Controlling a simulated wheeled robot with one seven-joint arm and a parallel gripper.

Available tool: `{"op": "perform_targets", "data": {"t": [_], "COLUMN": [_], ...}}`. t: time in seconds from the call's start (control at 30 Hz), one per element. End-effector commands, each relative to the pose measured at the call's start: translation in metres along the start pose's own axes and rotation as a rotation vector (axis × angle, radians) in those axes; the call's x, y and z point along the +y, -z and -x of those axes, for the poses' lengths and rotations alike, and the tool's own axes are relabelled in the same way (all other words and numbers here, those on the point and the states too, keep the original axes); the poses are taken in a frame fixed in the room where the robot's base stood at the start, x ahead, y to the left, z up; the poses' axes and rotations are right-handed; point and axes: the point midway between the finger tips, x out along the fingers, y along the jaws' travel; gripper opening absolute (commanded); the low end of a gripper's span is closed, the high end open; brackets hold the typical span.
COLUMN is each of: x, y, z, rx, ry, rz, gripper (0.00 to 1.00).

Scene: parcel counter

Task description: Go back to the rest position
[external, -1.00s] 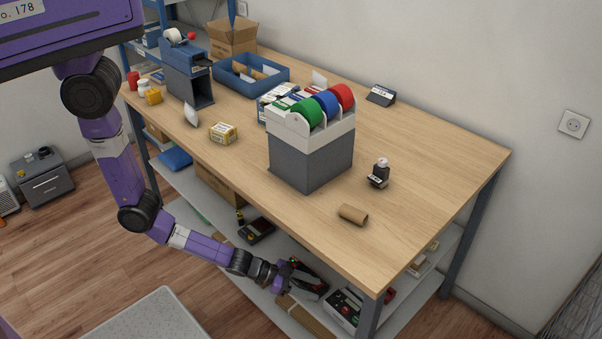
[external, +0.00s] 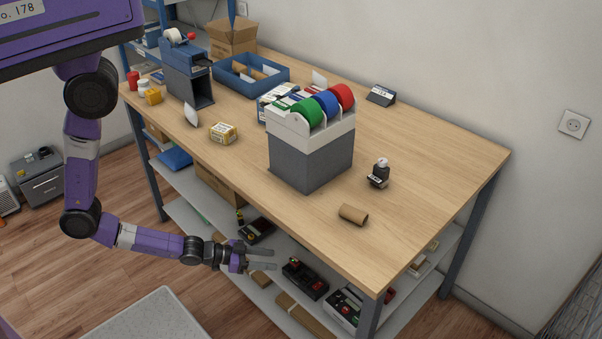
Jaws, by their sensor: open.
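My gripper (external: 264,260) is open and empty in the external view. It is in front of the long side of the wooden table (external: 430,170), below the level of the tabletop, near the lower shelf. Its two fingers point to the right, apart from each other. My purple arm hangs down at the left and bends toward the shelf. A black and red device (external: 305,279) lies on the lower shelf, to the right of my fingertips and apart from them in the picture.
On the table stand a grey and white dispenser (external: 310,160) with coloured rolls, a cardboard tube (external: 353,214), a small black stamp (external: 379,173) and a blue tray (external: 250,88). The shelf also holds a grey device (external: 345,306) and a dark device (external: 257,230).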

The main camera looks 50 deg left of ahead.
Motion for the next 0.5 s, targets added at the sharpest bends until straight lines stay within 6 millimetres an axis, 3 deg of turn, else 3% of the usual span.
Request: {"op": "perform_targets", "data": {"t": [0.03,0.27,0.5], "x": [-0.011,-0.054,-0.082], "y": [0.004,0.048,0.115], "z": [0.025,0.127,0.23], "rx": [0.005,0.044,0.073], "ry": [0.042,0.224,0.406], "rz": [0.019,0.067,0.09], "gripper": [0.48,0.48,0.48]}}
